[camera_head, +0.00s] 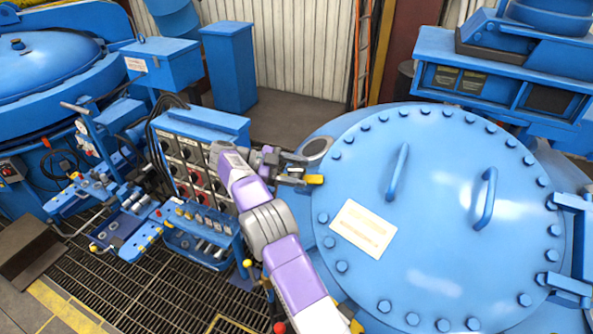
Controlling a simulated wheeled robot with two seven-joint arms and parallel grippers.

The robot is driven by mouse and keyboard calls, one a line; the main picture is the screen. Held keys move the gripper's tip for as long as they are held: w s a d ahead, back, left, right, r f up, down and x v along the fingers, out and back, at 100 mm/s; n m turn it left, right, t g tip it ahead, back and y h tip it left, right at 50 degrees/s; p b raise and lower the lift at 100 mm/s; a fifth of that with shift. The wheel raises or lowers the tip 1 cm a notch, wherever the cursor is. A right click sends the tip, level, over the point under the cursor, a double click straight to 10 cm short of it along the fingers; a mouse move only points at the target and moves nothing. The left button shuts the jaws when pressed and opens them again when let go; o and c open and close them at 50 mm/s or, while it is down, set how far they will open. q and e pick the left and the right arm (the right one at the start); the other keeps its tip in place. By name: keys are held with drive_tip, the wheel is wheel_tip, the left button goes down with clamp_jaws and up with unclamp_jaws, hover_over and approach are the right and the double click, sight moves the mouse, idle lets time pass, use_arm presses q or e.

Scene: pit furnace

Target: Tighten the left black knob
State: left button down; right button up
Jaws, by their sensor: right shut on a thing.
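My right arm, purple and grey, rises from the bottom centre and bends at the control cabinet. My right gripper (291,169) points right, at the left edge of the big round blue lid. It is shut on a small black knob (295,172), mostly hidden between its fingers. A yellow-ended part (314,179) sits just right of the fingers. A grey round port (317,149) lies just beyond them. My left gripper is not in view.
The cabinet panel (188,148) with several knobs stands left of my forearm, partly covered by it. The blue lid (430,210) with two handles fills the right. A valve block (195,225) and floor grating (130,285) lie at lower left.

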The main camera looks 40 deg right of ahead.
idle(0.5)
drive_tip(key=o, duration=1)
drive_tip(key=shift+c, duration=0.2)
drive_tip(key=shift+a+r, duration=0.1)
